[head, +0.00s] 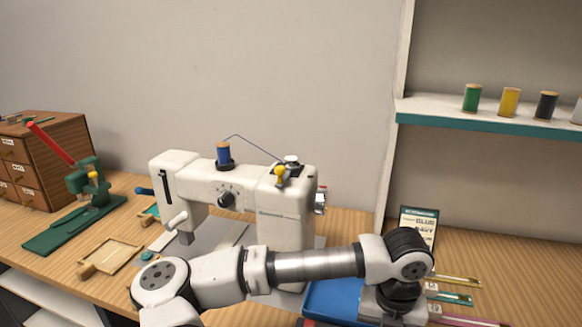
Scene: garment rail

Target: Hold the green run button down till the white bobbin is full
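The white sewing machine (285,222) stands on the wooden bench. On its top right is a small pale bobbin (291,160), too small to tell how much thread is on it. A thread line runs to it from the blue spool (223,153) on top of the machine. A yellow knob (280,171) sits just in front of the bobbin. I see no green run button; my arm covers the machine's lower front. My gripper (392,306) points down at the bottom edge, right of the machine; its fingers are not visible and I cannot tell whether it holds anything.
A blue tray (335,299) lies beneath my arm. A dark card (419,228) stands behind my wrist. A green press (85,195) with a red lever, a wooden frame (110,257) and a drawer cabinet (55,150) are left. A shelf (430,107) with several spools is upper right.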

